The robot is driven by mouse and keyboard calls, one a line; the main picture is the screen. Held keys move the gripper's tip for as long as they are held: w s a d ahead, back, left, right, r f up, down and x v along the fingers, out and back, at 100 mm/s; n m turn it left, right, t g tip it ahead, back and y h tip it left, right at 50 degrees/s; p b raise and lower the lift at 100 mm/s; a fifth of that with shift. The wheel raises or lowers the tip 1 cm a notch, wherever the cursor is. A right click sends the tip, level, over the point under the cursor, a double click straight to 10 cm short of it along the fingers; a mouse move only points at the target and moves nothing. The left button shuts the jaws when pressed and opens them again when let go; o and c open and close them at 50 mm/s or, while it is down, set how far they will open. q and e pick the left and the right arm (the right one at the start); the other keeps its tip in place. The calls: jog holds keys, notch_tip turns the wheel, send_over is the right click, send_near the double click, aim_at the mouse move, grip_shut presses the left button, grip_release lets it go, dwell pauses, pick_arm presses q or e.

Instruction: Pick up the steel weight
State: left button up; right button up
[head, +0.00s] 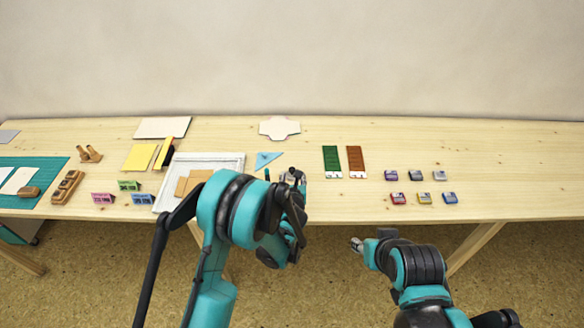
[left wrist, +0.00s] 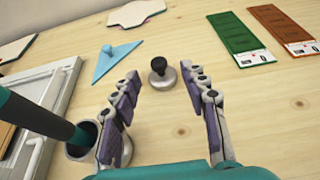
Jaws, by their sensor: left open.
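The steel weight (left wrist: 163,80) shows in the left wrist view as a round silver base with a black knob, upright on the wooden table. My left gripper (left wrist: 168,83) is open, its two purple-padded fingers on either side of the view with the weight between and just beyond their tips. I cannot tell whether either finger touches it. In the head view my left gripper (head: 290,178) is above the table's front part, and the weight is hard to make out there. My right gripper (head: 357,244) is low in front of the table edge, too small to read.
A blue triangle (left wrist: 115,60) lies to the left of the weight. A green strip (head: 332,160) and a brown strip (head: 356,160) lie to the right. Several inkpads (head: 424,198) sit farther right. A white tray (head: 236,158) is at the left. A metal cup (left wrist: 83,140) stands near my left finger.

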aim_at(292, 169)
pick_arm(q)
jog(key=shift+w+f, duration=0.2)
jog(key=shift+w, duration=0.2)
jog(key=b+x, duration=0.2)
jog(key=x, duration=0.4)
jog(key=shift+w+a+b, duration=0.1)
jog(key=shift+a+b, duration=0.05)
jog(key=shift+b, duration=0.2)
grip_shut()
